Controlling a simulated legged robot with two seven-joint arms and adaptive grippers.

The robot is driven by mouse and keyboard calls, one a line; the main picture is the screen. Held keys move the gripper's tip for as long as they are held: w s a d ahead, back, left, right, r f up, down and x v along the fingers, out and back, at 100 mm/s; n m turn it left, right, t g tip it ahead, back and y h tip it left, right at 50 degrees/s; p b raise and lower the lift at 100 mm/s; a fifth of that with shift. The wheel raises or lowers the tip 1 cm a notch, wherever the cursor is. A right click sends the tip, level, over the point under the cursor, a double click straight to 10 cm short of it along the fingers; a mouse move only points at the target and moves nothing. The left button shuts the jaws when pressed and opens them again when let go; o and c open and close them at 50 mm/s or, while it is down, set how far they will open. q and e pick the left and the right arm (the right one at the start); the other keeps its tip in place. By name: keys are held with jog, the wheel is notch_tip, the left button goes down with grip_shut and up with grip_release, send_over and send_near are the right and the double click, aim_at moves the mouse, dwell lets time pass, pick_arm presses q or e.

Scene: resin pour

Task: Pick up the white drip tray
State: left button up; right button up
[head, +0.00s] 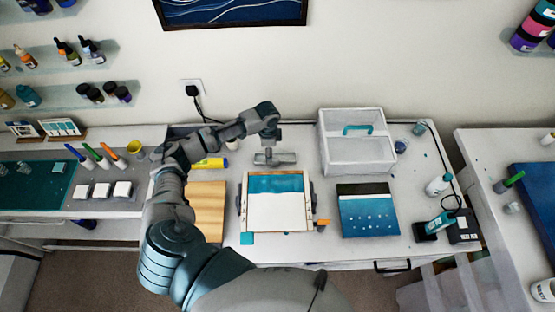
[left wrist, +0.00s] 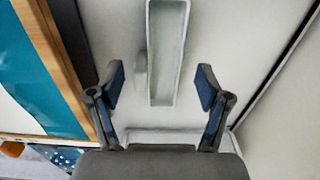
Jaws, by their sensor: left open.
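The white drip tray (left wrist: 167,60) is a long, narrow, shallow channel with raised rims, seen from above in the left wrist view. My left gripper (left wrist: 160,92) is open, with one finger to each side of the tray and visible gaps between. In the head view my left gripper (head: 272,153) points down just behind the wooden frame; there I cannot clearly tell the tray from the gripper. My right gripper is not in view.
The wooden frame (head: 243,205) with a blue and white panel lies just in front. A white box with a teal handle (head: 357,129) stands right of the gripper. A blue dotted panel (head: 368,213) lies front right. A yellow tool (head: 210,163) lies left. The wall is close behind.

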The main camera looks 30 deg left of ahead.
pick_arm(q)
jog(key=f, duration=0.1)
jog(key=a+f, duration=0.1)
jog(key=f, duration=0.3)
jog(key=shift+a+p, duration=0.35)
jog(key=shift+w+a+f, duration=0.1)
jog(key=shift+a, duration=0.15)
jog(key=shift+d, duration=0.35)
jog(key=c, duration=0.5)
jog(key=shift+d+r, duration=0.2)
jog(key=shift+d, duration=0.15)
jog(key=c, duration=0.7)
jog(key=shift+d, duration=0.1)
jog(key=shift+c, duration=0.2)
jog(key=shift+a+r, duration=0.25)
jog(key=shift+r, duration=0.1)
notch_tip(320, 180, up, 9)
jog(key=b, duration=0.1)
jog(key=s+d+r+n+b, duration=0.1)
jog(key=d+n+b, duration=0.4)
jog(key=d+n, duration=0.6)
jog(key=s+d, duration=0.1)
jog(key=d, duration=0.1)
jog(key=shift+s+d+r+n, duration=0.25)
jog(key=shift+d+r+n, duration=0.05)
jog(key=shift+d+n, duration=0.1)
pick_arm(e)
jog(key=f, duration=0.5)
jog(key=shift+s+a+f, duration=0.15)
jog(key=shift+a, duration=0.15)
